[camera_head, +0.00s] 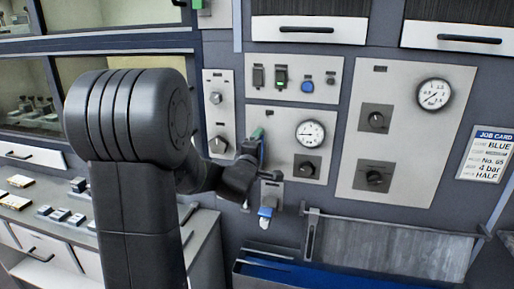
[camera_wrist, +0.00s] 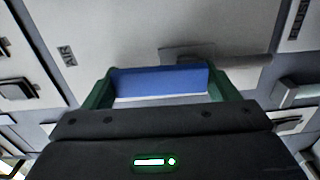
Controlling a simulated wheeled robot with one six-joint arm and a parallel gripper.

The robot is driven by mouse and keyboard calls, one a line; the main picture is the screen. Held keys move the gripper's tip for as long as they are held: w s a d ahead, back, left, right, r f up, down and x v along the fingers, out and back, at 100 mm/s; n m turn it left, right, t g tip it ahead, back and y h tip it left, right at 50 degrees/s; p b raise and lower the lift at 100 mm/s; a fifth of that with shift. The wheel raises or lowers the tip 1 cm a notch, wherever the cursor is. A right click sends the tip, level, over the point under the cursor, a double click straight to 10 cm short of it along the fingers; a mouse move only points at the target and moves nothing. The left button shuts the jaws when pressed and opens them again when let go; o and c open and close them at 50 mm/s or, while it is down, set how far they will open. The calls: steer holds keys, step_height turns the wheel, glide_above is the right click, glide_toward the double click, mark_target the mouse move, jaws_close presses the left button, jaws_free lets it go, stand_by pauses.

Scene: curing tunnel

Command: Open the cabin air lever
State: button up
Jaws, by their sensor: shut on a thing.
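The cabin air lever shows a blue handle (camera_wrist: 160,80) in the wrist view, lying crosswise between two green fingers. An "AIR" label is on the grey panel to its left. My gripper (camera_wrist: 161,73) is shut on this blue handle. In the head view my gripper (camera_head: 258,135) is at the panel, left of a round gauge, with its green fingertip against the panel front. The lever is mostly hidden there behind my gripper and arm.
The gauge (camera_head: 310,133) and a black knob (camera_head: 307,167) are close to the right of my gripper. A blue-and-white fitting (camera_head: 267,208) is below it. A row of buttons (camera_head: 294,80) is above. A blue trough (camera_head: 300,278) and a counter (camera_head: 203,238) are lower down.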

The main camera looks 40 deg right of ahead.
steer(key=shift+n, duration=0.3)
steer(key=o, duration=1.3)
steer(key=shift+w, duration=0.1)
steer(key=b+v, duration=0.2)
steer(key=v, duration=1.2)
steer(key=shift+d, duration=0.1)
steer(key=p+x, duration=0.2)
steer(key=x, duration=1.1)
steer(key=shift+w+d, duration=0.3)
